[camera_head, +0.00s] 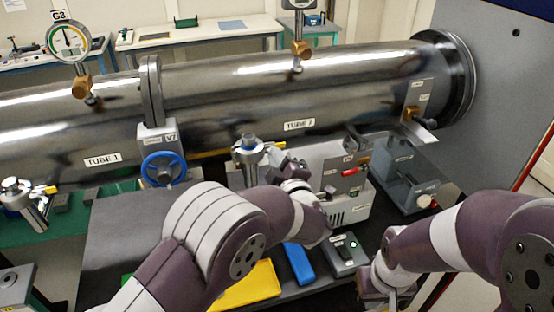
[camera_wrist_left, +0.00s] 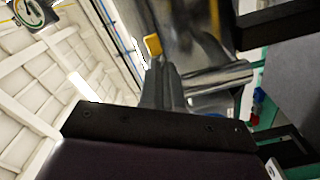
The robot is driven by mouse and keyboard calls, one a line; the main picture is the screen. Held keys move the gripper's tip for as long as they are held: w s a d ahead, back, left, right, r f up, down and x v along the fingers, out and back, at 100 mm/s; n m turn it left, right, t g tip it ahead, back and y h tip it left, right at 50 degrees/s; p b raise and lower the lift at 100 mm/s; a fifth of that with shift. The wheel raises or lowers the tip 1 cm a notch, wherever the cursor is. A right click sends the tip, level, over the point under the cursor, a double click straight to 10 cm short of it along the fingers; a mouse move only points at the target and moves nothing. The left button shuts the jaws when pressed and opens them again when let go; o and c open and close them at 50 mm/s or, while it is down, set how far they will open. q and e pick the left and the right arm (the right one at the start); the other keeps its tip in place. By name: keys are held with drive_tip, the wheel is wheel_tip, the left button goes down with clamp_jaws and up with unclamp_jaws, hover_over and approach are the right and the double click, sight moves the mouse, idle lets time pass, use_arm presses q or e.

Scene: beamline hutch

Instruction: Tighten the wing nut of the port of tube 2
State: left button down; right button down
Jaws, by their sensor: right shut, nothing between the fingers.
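The port of tube 2 (camera_head: 248,152) is a silver flanged stub below the TUBE 2 label on the steel tube (camera_head: 350,95). My left gripper (camera_head: 282,160) is close at its right side; the arm and hand cover part of this area. In the left wrist view a silver cylinder (camera_wrist_left: 218,80), apparently the port, lies beyond the dark gripper body, and a small yellow piece (camera_wrist_left: 153,45), likely the wing nut, shows near a grey part. I cannot tell whether the left fingers touch it. My right gripper (camera_head: 385,287) is shut and empty, low at the right.
A valve with a blue handwheel (camera_head: 163,169) stands left of the port. A yellow tray (camera_head: 250,288), a blue item (camera_head: 298,263) and a switch box (camera_head: 345,254) lie in front.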

use_arm(q)
drive_tip(key=shift+m, duration=0.5)
